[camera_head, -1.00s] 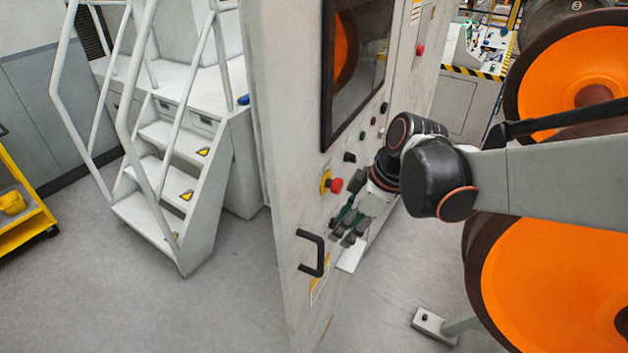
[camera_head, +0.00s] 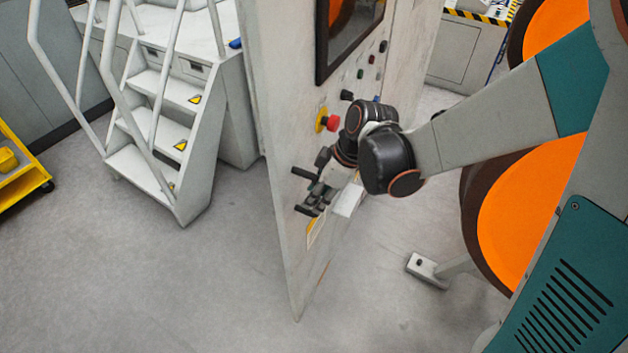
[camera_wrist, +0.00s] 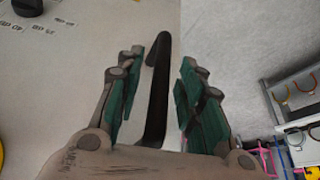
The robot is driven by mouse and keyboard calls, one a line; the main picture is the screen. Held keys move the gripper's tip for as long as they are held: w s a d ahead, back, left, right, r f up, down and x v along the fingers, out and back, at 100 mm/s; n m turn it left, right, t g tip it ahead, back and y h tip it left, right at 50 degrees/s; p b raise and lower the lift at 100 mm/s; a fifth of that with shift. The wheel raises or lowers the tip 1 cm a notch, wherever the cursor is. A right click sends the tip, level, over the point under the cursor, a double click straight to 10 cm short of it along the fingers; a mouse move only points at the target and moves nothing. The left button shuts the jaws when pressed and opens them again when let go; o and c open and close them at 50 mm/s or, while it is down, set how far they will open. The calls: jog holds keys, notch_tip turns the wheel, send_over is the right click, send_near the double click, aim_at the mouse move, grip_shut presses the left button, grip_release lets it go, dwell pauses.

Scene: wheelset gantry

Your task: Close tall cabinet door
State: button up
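The tall cabinet door (camera_head: 285,150) is a pale grey panel standing ajar in the head view, with a window, buttons and a red knob on its face. In the wrist view the fingers of my gripper (camera_wrist: 157,90) are spread, with gaps to the handle on both sides. The cabinet body is not clearly visible.
White steps with railings (camera_head: 155,120) stand left of the door. A yellow cart (camera_head: 20,175) is at the far left. Orange wheels (camera_head: 525,210) stand at the right, with a grey foot (camera_head: 428,268) on the floor. The floor (camera_head: 200,290) in front of the door is clear.

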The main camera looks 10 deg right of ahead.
jog(key=shift+a+f, duration=0.15)
jog(key=shift+f, duration=0.2)
jog(key=shift+c, duration=0.6)
grip_shut()
jog(key=shift+w+a, duration=0.1)
